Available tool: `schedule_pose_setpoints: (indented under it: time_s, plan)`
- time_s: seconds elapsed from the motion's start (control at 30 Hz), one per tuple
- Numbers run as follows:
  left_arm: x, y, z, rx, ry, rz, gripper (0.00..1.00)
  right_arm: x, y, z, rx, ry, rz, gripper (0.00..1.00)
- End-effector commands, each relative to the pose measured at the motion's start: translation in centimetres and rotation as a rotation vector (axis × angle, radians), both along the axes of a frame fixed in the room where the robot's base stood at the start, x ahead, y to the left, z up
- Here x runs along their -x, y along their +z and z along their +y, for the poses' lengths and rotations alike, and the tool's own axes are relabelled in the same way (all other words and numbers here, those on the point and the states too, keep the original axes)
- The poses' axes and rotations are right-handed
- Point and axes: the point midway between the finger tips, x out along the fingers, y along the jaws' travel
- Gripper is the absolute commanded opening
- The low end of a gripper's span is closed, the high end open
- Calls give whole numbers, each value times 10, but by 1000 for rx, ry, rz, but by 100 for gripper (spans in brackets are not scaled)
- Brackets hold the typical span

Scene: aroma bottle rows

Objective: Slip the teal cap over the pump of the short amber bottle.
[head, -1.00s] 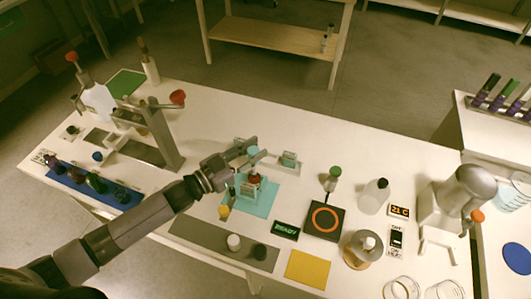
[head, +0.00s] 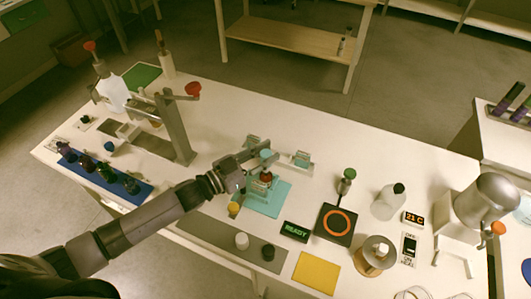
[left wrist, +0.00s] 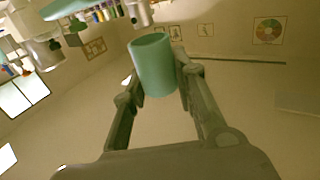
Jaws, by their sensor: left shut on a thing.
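My left gripper (head: 258,160) is shut on the teal cap (head: 265,154). In the left wrist view the cap (left wrist: 153,66) is an open-ended teal cylinder between the two fingers (left wrist: 153,82). In the head view the cap appears just above the short amber bottle (head: 266,177), which stands in a pale holder on the teal mat (head: 270,206). The bottle's pump is hidden, and I cannot tell whether the cap touches it. My right gripper is not in view.
Small pale stands are close by, behind the bottle (head: 253,142) and to its right (head: 302,160). A black plate with an orange ring (head: 336,236) and a READY display (head: 296,231) are at the right. A yellow jar (head: 234,209) stands left of the mat.

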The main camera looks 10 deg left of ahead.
Motion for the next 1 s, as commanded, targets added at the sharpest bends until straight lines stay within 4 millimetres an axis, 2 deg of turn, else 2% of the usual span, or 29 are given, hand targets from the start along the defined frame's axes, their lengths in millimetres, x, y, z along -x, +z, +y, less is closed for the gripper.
schedule_pose_setpoints:
  time_s: [0.4,1.0]
  plan:
    - [0,0,0,0,0,0,15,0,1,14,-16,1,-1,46]
    - [0,-1,0,0,0,0,15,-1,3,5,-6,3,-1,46]
